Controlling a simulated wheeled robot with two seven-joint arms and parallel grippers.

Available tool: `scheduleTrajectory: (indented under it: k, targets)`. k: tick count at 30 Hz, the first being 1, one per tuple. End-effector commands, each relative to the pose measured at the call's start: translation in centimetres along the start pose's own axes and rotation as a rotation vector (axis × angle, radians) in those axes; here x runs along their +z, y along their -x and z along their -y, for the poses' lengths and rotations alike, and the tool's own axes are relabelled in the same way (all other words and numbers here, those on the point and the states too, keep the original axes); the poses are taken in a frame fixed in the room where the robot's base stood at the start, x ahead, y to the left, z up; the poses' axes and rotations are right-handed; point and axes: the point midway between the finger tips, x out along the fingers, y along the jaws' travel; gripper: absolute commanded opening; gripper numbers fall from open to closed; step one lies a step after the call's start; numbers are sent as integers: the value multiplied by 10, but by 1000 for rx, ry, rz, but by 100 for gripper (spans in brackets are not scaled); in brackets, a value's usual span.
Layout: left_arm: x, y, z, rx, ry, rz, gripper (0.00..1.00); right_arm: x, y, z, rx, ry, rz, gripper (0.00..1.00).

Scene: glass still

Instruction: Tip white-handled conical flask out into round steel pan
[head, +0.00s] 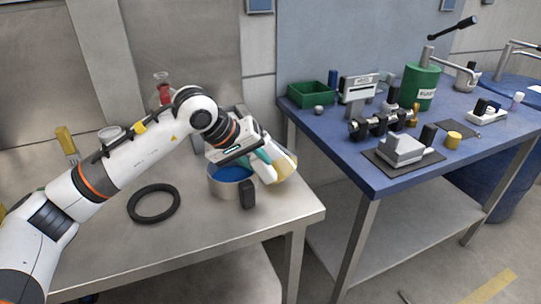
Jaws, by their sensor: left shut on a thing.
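The round steel pan (222,190) stands near the front right of the steel bench, with blue contents inside and a dark handle at its front right. My left gripper (265,167) is above the pan's right side and is shut on the white-handled conical flask (287,166). The flask looks pale and yellowish, and it is tilted beside the pan's right rim. The gripper and its fingers hide much of the flask, so its mouth and handle do not show clearly. My right gripper is out of view.
A black ring (153,219) lies on the bench left of the pan. A red-topped glass vessel (163,88) stands behind my arm. The blue table (375,178) at the right holds a green bin (311,95) and several devices. The bench front is clear.

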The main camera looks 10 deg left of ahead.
Motion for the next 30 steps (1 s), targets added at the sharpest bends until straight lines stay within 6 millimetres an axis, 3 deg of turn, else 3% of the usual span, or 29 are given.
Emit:
scheduleTrajectory:
  k: [3,16,24,30]
  targets:
    - [2,3,3,60,-28,8,0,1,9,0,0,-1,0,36]
    - [2,3,3,106,-47,12,0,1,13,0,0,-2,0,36]
    - [4,8,7,325,-144,35,0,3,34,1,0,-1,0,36]
    - [3,6,4,405,-175,42,0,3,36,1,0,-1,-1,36]
